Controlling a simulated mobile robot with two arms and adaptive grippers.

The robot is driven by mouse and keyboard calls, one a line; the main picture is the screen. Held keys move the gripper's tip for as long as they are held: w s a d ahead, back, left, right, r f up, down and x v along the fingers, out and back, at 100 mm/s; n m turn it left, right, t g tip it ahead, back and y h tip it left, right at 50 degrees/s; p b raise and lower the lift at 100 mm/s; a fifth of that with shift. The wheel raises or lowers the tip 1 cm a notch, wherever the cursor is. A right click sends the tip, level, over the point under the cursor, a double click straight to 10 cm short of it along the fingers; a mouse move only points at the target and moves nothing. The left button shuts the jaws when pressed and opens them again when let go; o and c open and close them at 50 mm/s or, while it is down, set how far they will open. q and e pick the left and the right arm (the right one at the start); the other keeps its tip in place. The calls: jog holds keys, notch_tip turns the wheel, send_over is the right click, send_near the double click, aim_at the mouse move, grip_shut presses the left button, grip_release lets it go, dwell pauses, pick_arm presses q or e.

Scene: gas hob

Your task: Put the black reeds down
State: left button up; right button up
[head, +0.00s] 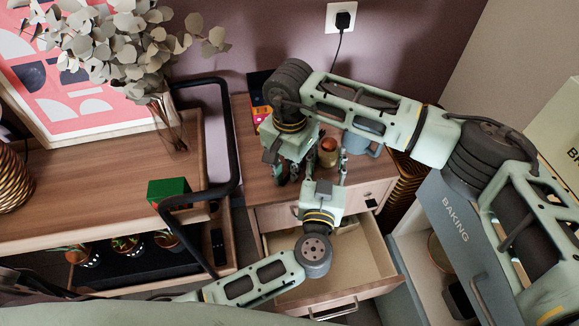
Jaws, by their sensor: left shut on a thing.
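I cannot make out separate black reeds in the head view. A small copper-brown jar (328,147) shows between the fingers of my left gripper (328,160), above the wooden cabinet top (259,184). The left gripper is shut on this jar. Whether the jar touches the top is unclear. My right gripper (289,174) points down just left of the left one, close to it. Its fingers are dark and small, and whether they are open or shut is unclear.
A blue-grey mug (362,140) stands behind the jar. The drawer (350,262) below is pulled open. To the left, a wooden trolley (65,195) with a black handle (228,120) carries a green box (168,190) and a vase (167,125) of leaves.

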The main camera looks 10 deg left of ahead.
jog(key=o, duration=0.4)
jog(key=shift+c, duration=0.2)
jog(key=shift+r, duration=0.15)
notch_tip(320, 180, up, 11)
jog(key=shift+r, duration=0.4)
jog(key=shift+c, duration=0.9)
jog(key=shift+w, duration=0.25)
jog(key=shift+c, duration=0.3)
notch_tip(320, 180, down, 7)
jog(key=shift+r, duration=0.1)
jog(key=shift+w+d+f, duration=0.1)
jog(key=shift+f, duration=2.55)
grip_shut()
